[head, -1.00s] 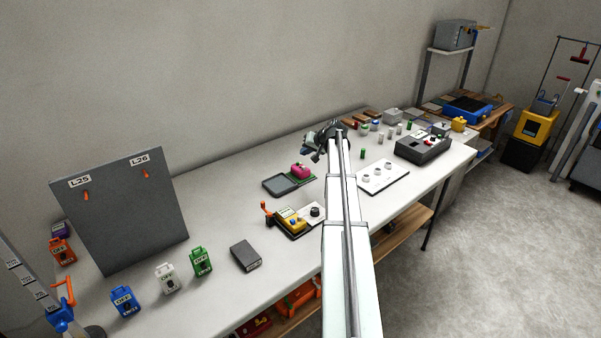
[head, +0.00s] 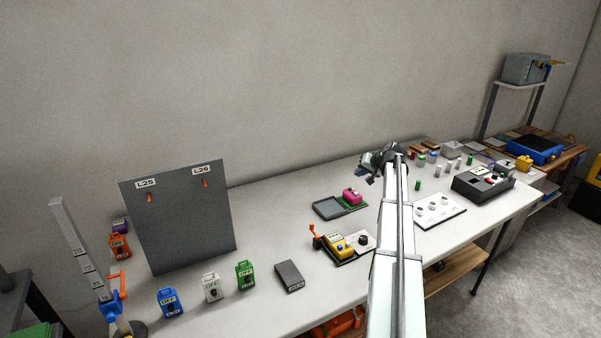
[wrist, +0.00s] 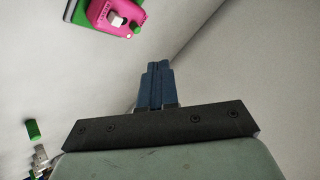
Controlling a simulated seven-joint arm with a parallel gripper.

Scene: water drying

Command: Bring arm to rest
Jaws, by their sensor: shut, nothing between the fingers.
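My arm reaches forward over the white table (head: 215,318) in the head view. My gripper (head: 366,175) is at its far end, above the back part of the table, close to a pink device on a green base (head: 352,197). In the wrist view my gripper's blue fingers (wrist: 157,85) are together with nothing between them. The pink device (wrist: 118,15) shows at the top of the wrist view, apart from the fingers. A green cylinder (wrist: 33,129) shows at the lower left there.
A grey upright panel (head: 180,225) stands at the left, with orange, blue, white and green lock-like boxes (head: 245,275) near it. A dark box (head: 289,276) and a yellow device (head: 342,246) lie left of my arm. A black control box (head: 482,184) stands at the right.

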